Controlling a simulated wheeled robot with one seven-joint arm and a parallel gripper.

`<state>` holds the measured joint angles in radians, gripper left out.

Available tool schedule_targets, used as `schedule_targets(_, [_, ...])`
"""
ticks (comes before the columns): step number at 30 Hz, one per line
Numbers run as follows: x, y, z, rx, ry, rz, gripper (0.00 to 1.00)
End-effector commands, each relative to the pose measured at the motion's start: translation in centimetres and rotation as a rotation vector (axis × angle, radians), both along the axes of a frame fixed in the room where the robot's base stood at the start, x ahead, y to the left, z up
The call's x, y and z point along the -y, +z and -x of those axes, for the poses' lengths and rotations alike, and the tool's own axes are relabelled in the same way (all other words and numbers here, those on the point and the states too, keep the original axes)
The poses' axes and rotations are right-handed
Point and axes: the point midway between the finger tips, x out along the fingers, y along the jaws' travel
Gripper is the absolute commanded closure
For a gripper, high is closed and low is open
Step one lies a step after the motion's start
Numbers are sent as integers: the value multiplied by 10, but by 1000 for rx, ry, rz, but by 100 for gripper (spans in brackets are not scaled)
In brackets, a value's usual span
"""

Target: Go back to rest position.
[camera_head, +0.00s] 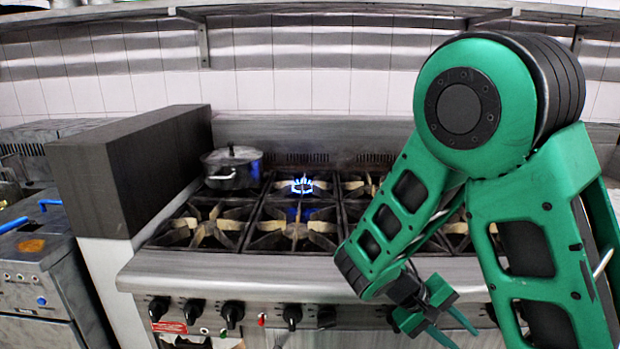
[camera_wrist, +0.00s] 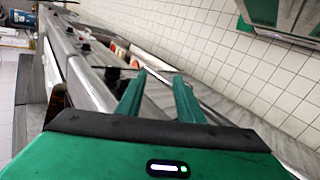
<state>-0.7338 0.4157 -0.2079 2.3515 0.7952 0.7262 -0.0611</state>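My green arm fills the right side of the head view, folded at its elbow, with its lower link reaching down in front of the stove. My gripper (camera_head: 465,338) hangs low before the stove's front panel, apart from the pot and burners. In the wrist view my gripper (camera_wrist: 160,78) has two green fingers standing apart with nothing between them. It is open and empty. The wrist view is tilted and looks along a steel counter.
The stove (camera_head: 200,268) has several black grates, and one burner flame (camera_head: 302,185) is lit blue. A lidded pot (camera_head: 232,167) stands on the back left grate. A dark block-shaped partition (camera_head: 120,175) rises left of the stove. A shelf (camera_head: 330,8) runs along the tiled wall.

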Motion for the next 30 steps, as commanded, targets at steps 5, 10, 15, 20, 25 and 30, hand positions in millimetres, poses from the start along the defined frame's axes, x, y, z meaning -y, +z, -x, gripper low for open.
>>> schedule_targets(5, [38, 22, 29, 22, -176, -165, 66])
schedule_targets(10, [63, 41, 60, 56, -315, -309, 66])
schedule_targets(15, [81, 61, 94, 108, -436, -445, 66])
schedule_targets(20, [91, 79, 127, 173, -530, -562, 66])
schedule_targets(25, [94, 97, 161, 254, -608, -666, 66])
schedule_targets(30, [92, 109, 184, 317, -653, -732, 66])
